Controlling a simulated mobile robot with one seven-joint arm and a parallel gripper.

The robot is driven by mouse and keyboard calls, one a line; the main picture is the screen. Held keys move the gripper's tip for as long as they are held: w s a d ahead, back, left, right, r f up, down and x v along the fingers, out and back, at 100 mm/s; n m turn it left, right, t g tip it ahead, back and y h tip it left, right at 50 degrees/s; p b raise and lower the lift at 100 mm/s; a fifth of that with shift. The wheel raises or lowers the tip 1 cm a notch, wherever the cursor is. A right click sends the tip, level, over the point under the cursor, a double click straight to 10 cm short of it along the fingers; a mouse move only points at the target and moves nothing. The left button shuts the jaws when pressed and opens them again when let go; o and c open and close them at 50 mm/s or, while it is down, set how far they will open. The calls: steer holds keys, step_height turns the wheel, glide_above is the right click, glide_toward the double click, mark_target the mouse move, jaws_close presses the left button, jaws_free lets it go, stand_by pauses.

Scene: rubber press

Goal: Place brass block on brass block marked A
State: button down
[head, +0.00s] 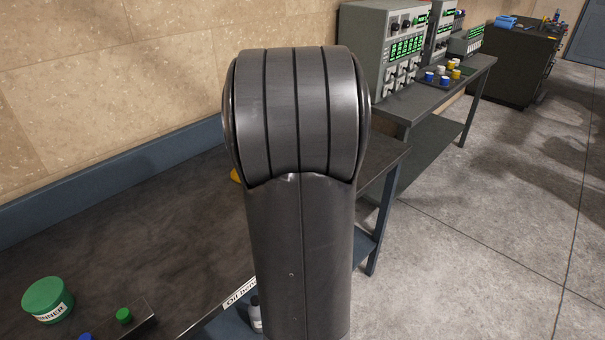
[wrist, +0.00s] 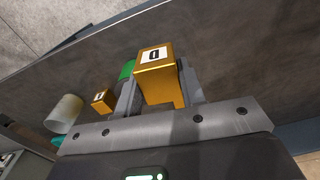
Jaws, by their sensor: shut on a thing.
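In the wrist view my gripper (wrist: 160,92) is shut on a brass block (wrist: 156,72). The block's top face carries a white label with a dark mark that looks like a D or 0. A second brass block (wrist: 103,102) with a white label sits on the dark bench to the left, apart from my gripper; its letter is too small to tell. In the head view my arm hides the gripper and most of the work area. A small piece of a yellow thing (head: 236,176) shows at the arm's left edge.
A green thing (wrist: 126,70) is just behind the left finger. A pale cylinder (wrist: 66,112) stands farther left. The bench (head: 150,230) has a green-lidded tub (head: 47,299) at front left and much bare surface. Grey instruments (head: 384,50) stand behind at right.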

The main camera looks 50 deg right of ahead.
steer(key=d+r+n, duration=0.1)
steer(key=d+r, duration=0.1)
steer(key=d, duration=0.9)
steer(key=d+r, duration=0.2)
steer(key=d, duration=1)
steer(key=w+a+f, duration=0.1)
steer(key=w+f, duration=0.1)
steer(key=w, duration=0.1)
steer(key=w+a+f, duration=0.1)
steer(key=w+f, duration=0.2)
steer(key=w, duration=0.1)
steer(key=w+a+f, duration=0.1)
steer(key=w+f, duration=0.1)
steer(key=w, duration=0.2)
steer(key=shift+w+f, duration=0.15)
steer(key=shift+f, duration=2.05)
steer(key=shift+f, duration=0.15)
steer(key=c, duration=0.9)
jaws_free()
